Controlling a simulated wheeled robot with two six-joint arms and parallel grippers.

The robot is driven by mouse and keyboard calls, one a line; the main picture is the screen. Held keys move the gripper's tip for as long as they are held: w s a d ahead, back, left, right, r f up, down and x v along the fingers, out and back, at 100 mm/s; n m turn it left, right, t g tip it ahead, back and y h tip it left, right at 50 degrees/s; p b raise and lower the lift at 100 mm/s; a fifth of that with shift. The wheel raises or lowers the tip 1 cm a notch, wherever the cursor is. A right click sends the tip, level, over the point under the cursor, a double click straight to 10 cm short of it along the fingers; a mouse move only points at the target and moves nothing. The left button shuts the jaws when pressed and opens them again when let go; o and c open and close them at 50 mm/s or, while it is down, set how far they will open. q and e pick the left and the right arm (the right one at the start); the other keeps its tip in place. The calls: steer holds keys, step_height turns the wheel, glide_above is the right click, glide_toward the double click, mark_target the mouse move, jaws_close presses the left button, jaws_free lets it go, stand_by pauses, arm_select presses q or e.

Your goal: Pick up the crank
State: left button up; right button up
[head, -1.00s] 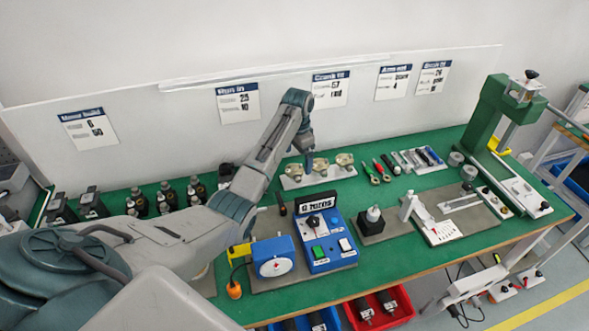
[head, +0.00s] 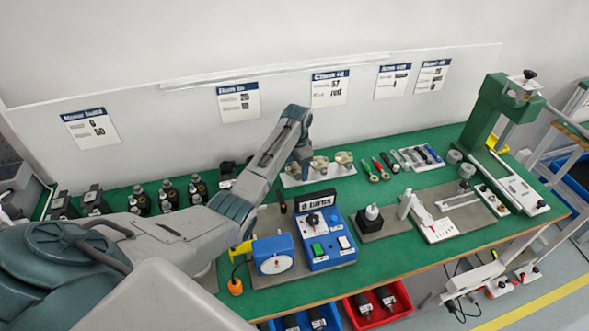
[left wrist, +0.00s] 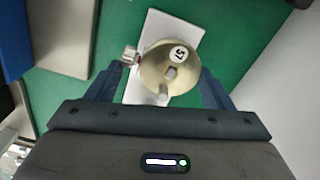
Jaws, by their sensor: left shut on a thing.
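My left gripper (head: 301,162) is down at the left end of a white tray of brass-coloured cranks at the back of the green bench. In the left wrist view, my left gripper (left wrist: 160,88) is shut on a crank (left wrist: 152,80), a round brass-coloured cup with a small white marked label and a side knob. White tray (left wrist: 186,22) shows behind it. In the head view the held crank is mostly hidden by my gripper. Two other cranks, a middle one (head: 320,164) and a right one (head: 344,159), stand on the tray. My right gripper is not seen.
Red-handled tools (head: 377,165) lie right of the tray. A blue control box (head: 326,245) and a round blue-framed gauge (head: 273,256) stand in front. Dark bottles (head: 180,192) stand left. A white wall panel (head: 200,130) rises close behind.

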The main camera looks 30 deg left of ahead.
mark_target(297, 169)
arm_select(q)
steer(key=shift+r, duration=0.3)
step_height(297, 169, up, 9)
steer(key=b, duration=0.2)
steer(key=s+d+r+p, duration=0.1)
steer(key=d+r+p, duration=0.3)
steer(key=d+p, duration=0.45)
steer(key=s+d+r+p, duration=0.1)
steer(key=d+r+p, duration=0.3)
steer(key=d+p, duration=0.4)
steer(key=s+d+f, duration=0.2)
steer(key=s+d, duration=0.1)
steer(key=d, duration=1)
steer(key=shift+w+f+b, duration=0.15)
steer(key=shift+f+b, duration=0.35)
steer(key=shift+f, duration=1.8)
